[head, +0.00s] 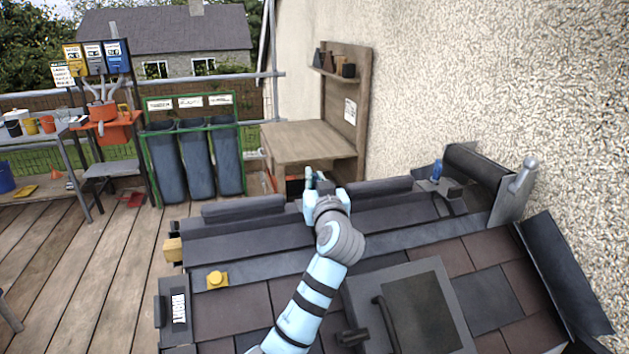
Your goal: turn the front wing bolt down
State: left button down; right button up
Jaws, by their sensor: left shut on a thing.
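My left gripper (318,178) is at the roof ridge, near the middle of the view, its light-blue fingers pointing away from me. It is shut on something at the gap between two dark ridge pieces. The held thing is mostly hidden by the fingers, and I cannot clearly make out a wing bolt there. A blue wing bolt (437,171) stands upright on a dark bracket (440,187) at the right of the ridge, apart from the gripper. My right gripper is not in view.
Ridge pieces (243,207) lie along the roof top. A roof window (418,312) is at lower right, and a yellow fitting (217,280) at left. A grey post (522,176) and the rough wall (480,80) bound the right. A wooden bench (300,138) stands beyond.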

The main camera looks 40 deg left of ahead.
pick_arm(q)
jog(key=m+t+h+p, duration=0.3)
jog(key=shift+r+h, duration=0.15)
jog(key=shift+h, duration=0.25)
jog(key=m+t+h+p, duration=0.2)
jog(key=m+h, duration=0.1)
jog(key=h, duration=0.1)
jog(key=shift+h, duration=0.3)
jog(key=shift+w+m+t+h+p, duration=0.1)
jog(key=shift+m+t+h+p, duration=0.5)
jog(key=shift+m+h+p, duration=1.1)
jog(key=shift+h+b, duration=0.3)
jog(key=shift+b, duration=0.25)
jog(key=c, duration=1.7)
grip_release()
jog(key=shift+d, duration=0.2)
